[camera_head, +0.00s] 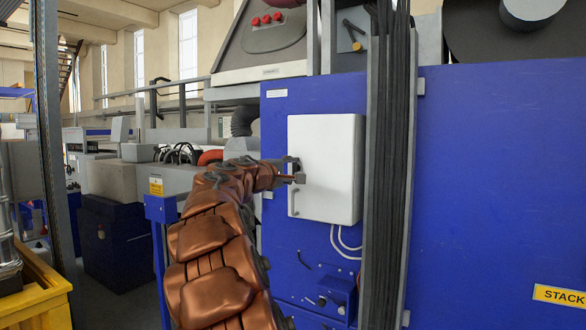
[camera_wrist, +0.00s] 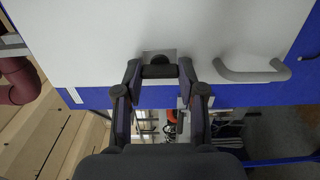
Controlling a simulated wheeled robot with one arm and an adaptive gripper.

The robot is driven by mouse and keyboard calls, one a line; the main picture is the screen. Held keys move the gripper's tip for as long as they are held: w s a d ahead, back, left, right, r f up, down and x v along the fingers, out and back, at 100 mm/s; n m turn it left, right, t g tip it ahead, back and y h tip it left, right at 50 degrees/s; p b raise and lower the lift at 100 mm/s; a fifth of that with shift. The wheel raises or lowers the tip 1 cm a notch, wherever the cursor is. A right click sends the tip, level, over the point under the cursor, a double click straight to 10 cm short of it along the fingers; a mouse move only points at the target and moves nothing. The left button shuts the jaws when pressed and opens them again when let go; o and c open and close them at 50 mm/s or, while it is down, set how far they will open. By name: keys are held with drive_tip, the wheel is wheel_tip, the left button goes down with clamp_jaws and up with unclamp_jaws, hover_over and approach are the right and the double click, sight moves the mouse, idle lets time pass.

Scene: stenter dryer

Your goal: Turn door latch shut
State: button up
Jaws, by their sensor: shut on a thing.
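A white cabinet door (camera_head: 327,165) is flush on the blue machine housing in the head view and looks closed. The door latch is a small grey part near the door's left edge; in the wrist view its plate (camera_wrist: 160,54) shows against the white door. My gripper (camera_wrist: 158,71) has its two fingers on either side of the latch's dark bar and is shut on it. In the head view my gripper (camera_head: 291,171) is at the door's left edge and partly covers the latch. How far the latch is turned is hard to tell.
A grey pull handle (camera_wrist: 252,72) is on the door beside the latch. A bundle of dark vertical cables (camera_head: 391,170) runs just right of the door. Below it is a small blue box (camera_head: 337,294) with knobs. A blue railing (camera_head: 160,208) stands to the left.

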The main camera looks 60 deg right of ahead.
drive_tip(key=shift+f, duration=0.1)
drive_tip(key=o, duration=1.1)
drive_tip(key=shift+o, duration=0.2)
drive_tip(key=a, duration=1.2)
drive_tip(key=shift+s, duration=0.3)
